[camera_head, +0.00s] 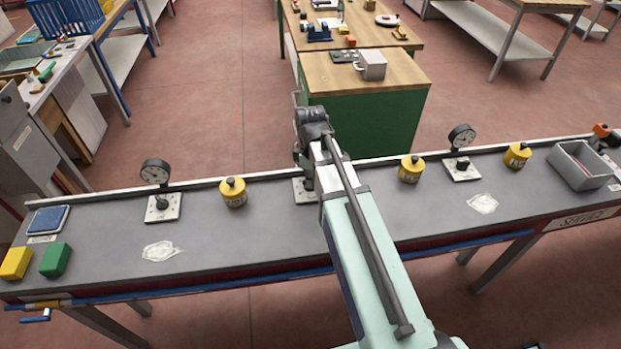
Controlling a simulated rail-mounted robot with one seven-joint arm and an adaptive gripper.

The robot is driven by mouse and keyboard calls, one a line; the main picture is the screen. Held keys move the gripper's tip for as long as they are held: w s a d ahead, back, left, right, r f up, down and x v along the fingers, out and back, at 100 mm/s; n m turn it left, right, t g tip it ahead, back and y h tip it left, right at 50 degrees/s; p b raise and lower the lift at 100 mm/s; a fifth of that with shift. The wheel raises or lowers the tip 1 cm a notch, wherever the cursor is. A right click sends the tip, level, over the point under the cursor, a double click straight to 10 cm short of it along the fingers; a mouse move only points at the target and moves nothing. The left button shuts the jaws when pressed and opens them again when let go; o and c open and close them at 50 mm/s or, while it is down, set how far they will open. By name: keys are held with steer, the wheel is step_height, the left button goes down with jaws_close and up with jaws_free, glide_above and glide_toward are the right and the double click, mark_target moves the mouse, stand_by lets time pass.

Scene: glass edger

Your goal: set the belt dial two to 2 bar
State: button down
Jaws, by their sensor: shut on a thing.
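Three dial stations stand along the grey bench (98,215). The middle one shows only a strip of its white base plate (300,196). Its gauge and knob are hidden behind my arm, so its reading cannot be read. My gripper (307,180) points down over this plate, shut on what appears to be its knob; the fingertips are mostly hidden. The left station has a round gauge (155,172) and a dark knob (162,204) on a white plate. The right station has a similar gauge (461,137) and knob (462,163). Their needles are too small to read.
A grey bin (580,170) is at right. Green (55,260) and yellow blocks (15,263) and a blue pad (49,219) are at left. A green cabinet (385,120) stands behind.

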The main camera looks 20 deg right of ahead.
steer(key=c, duration=1.2)
jaws_free()
step_height(320, 180, up, 12)
